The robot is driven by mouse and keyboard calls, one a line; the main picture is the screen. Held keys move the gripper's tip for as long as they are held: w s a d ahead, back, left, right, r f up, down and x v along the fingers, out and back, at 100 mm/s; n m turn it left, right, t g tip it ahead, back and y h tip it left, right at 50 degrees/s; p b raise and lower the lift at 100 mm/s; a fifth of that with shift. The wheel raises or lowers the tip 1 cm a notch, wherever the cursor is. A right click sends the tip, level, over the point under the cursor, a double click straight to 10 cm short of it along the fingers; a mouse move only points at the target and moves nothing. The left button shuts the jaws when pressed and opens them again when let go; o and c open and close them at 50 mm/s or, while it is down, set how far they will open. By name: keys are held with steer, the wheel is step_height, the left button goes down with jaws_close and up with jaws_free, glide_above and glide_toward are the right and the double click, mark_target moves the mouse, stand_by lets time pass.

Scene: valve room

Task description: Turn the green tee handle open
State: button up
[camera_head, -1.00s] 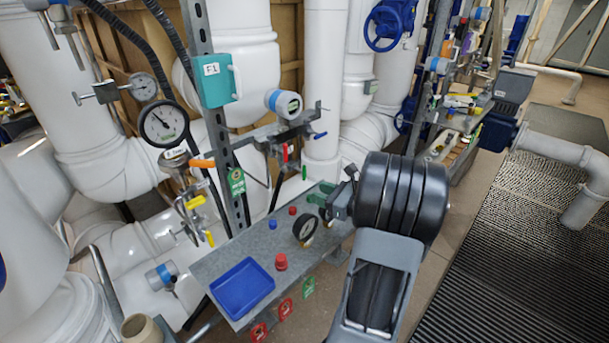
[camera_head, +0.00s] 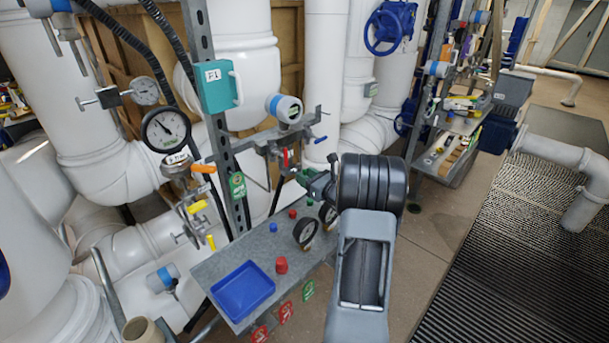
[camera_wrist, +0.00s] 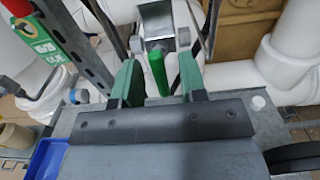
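The green tee handle (camera_wrist: 157,72) shows in the wrist view as an upright green bar below a grey metal block, between and apparently beyond my two fingers. I cannot tell how deep between the fingertips it is. My gripper (camera_wrist: 158,80) is open, its green fingers spread with a visible gap on both sides of the handle. In the head view my gripper (camera_head: 308,178) is above the back of the grey bench, just below the valve bracket. There the handle is hidden behind or beside my gripper.
The grey bench (camera_head: 220,265) below holds a blue tray (camera_head: 242,290), a red knob (camera_head: 281,265) and a black gauge (camera_head: 306,233). A red handle (camera_head: 285,158) and a blue lever (camera_head: 320,139) are on the bracket nearby. A slotted steel upright (camera_head: 228,160) stands left.

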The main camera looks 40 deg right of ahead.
steer(key=shift+w+a, duration=0.1)
steer(key=shift+w, duration=0.4)
steer(key=shift+c, duration=0.3)
jaws_close()
